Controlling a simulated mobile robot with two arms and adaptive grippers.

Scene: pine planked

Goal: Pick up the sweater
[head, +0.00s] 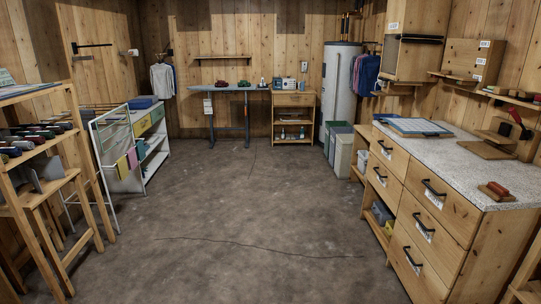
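No garment in the head view can be told for certain as the sweater. A pale grey garment (162,81) hangs on the back wall at the left. A dark blue garment (368,74) hangs by the right wall beside the water heater, with a strip of red at its left side. Small coloured cloths, among them a yellow cloth (132,158), hang on a white rack at the left. Neither of my grippers is in view.
Open concrete floor (230,215) runs down the middle. A drawer counter (450,222) lines the right and a wooden shelf rack (80,145) stands near left. An ironing board (229,88), a small cabinet (293,100), a water heater (341,75) and bins (344,155) stand toward the back.

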